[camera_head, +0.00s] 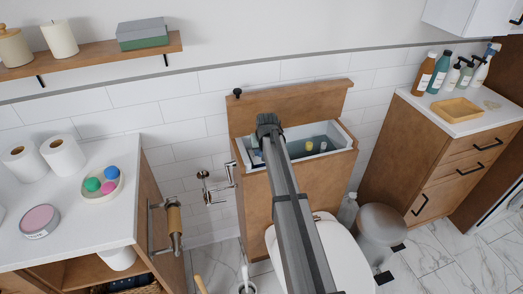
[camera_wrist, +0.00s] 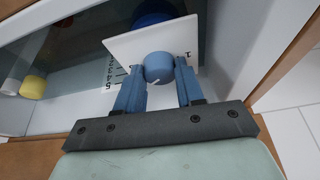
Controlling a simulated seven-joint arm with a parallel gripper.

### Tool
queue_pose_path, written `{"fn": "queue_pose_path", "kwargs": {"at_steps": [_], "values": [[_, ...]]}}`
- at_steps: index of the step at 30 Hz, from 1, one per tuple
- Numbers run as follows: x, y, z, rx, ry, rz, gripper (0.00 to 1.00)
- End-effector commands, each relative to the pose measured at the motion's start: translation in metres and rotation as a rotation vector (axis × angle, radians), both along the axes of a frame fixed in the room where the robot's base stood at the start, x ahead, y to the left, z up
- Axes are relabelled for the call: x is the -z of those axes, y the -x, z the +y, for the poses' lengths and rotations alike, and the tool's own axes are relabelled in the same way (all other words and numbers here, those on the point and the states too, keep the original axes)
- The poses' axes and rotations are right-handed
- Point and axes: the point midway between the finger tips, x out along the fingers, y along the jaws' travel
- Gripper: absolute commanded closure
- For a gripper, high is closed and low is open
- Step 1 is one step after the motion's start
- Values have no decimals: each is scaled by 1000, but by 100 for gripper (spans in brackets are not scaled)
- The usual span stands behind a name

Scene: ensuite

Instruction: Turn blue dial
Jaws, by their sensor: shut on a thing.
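The blue dial (camera_wrist: 158,67) sits on a white plate (camera_wrist: 128,42) with numbers printed along its edge, inside an open cistern, in the wrist view. A white pointer line shows on the dial. My gripper (camera_wrist: 159,72) is shut on the dial, with one blue finger on each side of it. In the head view my gripper (camera_head: 268,124) reaches down into the left part of the open cistern (camera_head: 330,152). My arm and gripper hide the dial there.
The cistern's wooden lid (camera_head: 292,96) stands raised at the back. Yellow and pale parts (camera_wrist: 33,86) lie inside the cistern, left of the dial. A paper holder (camera_head: 215,186) is on the wall to the left. A toilet (camera_head: 325,255) is below my arm.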

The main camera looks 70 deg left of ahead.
Motion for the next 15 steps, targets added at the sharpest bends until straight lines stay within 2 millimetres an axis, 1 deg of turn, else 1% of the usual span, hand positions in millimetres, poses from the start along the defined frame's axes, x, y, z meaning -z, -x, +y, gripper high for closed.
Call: {"fn": "queue_pose_path", "kwargs": {"at_steps": [6, 15], "values": [[0, -1, 0, -118, 1, 0, 93], [0, -2, 0, -190, 1, -1, 93]]}}
